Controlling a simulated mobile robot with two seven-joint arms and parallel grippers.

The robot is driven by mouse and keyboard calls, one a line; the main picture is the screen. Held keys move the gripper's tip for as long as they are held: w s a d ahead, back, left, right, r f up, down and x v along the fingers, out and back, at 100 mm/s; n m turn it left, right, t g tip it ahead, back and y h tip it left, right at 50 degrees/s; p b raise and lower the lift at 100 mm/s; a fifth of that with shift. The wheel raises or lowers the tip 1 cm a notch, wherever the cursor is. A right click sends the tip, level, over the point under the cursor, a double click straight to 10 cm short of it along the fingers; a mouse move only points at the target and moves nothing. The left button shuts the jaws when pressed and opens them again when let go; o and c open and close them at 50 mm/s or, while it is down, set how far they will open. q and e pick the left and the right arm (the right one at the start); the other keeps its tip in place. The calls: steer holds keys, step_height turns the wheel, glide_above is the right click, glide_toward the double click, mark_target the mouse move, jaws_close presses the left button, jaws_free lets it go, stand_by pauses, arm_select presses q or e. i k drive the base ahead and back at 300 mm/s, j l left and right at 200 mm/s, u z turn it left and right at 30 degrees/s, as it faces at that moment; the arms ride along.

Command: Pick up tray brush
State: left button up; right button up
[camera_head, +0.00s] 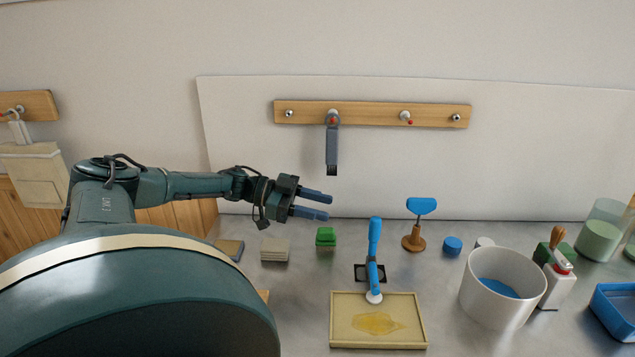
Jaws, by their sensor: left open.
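A blue long-handled tool (375,243) with a round white end, which looks like the tray brush, stands about upright at the back edge of a shallow yellow tray (422,322). A small black square piece (361,273) is behind its lower part. A yellowish puddle (377,323) lies in the tray. My left gripper (330,206) is open and empty, pointing right, to the left of the top of the blue handle and apart from it. My right gripper is out of view.
A wooden peg rail (370,113) on the wall holds a hanging grey tool (332,150). Right of the tray stand a white bucket (481,309), a wooden stand with a blue top (421,206) and a blue bin (617,311). Green sponges (326,236) sit left of the blue tool.

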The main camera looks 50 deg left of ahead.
mark_target(326, 238)
steer(key=k, duration=1)
